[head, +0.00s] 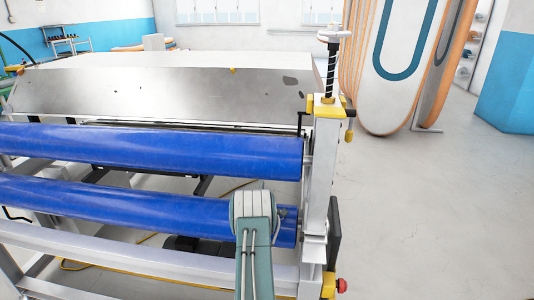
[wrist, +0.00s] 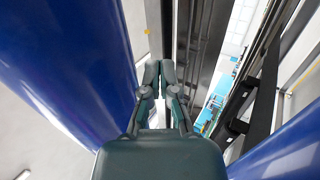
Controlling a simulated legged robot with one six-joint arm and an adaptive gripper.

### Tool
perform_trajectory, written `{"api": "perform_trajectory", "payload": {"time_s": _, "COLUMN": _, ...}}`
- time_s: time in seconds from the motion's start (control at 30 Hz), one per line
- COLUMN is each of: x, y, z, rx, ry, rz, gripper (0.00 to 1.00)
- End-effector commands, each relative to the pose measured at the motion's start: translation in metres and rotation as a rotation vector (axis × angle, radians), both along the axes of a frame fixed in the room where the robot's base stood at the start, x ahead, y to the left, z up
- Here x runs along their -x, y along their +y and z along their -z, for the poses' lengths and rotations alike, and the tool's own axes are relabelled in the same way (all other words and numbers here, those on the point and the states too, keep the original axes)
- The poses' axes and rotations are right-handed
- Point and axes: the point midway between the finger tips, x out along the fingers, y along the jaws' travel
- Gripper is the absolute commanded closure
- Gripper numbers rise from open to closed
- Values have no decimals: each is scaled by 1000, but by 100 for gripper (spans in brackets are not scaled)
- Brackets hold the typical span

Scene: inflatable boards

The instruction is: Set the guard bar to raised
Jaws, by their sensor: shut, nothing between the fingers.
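The machine frame holds two long blue rollers, an upper roller (head: 150,150) and a lower roller (head: 140,207). I cannot tell for certain which part is the guard bar. A dark rail (wrist: 203,60) lies ahead of the fingers in the wrist view, and a grey front beam (head: 150,258) runs below the rollers in the head view. My gripper (wrist: 159,70) is shut and empty, with its fingertips together between the two blue rollers. In the head view my arm covers the right part of the lower roller, and the fingers are hidden.
A grey end post (head: 320,180) with a threaded screw and yellow fittings stands right of my arm. A red button (head: 341,286) is low on the right. A worn metal plate (head: 160,95) covers the top. Boards (head: 405,60) stand behind; the floor at right is clear.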

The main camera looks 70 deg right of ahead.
Motion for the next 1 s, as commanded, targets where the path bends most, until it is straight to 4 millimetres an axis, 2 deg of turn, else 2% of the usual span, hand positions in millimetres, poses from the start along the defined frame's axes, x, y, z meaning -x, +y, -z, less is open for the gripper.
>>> {"api": "perform_trajectory", "payload": {"time_s": 0.17, "x": -1, "y": -14, "z": 0, "rx": -6, "ry": -1, "rz": 2, "gripper": 100}}
{"api": "perform_trajectory", "payload": {"time_s": 0.7, "x": -23, "y": -87, "z": -54, "rx": -3, "ry": -2, "rz": 2, "gripper": 100}}
{"api": "perform_trajectory", "payload": {"time_s": 1.0, "x": -30, "y": -112, "z": -71, "rx": -5, "ry": 1, "rz": 2, "gripper": 100}}
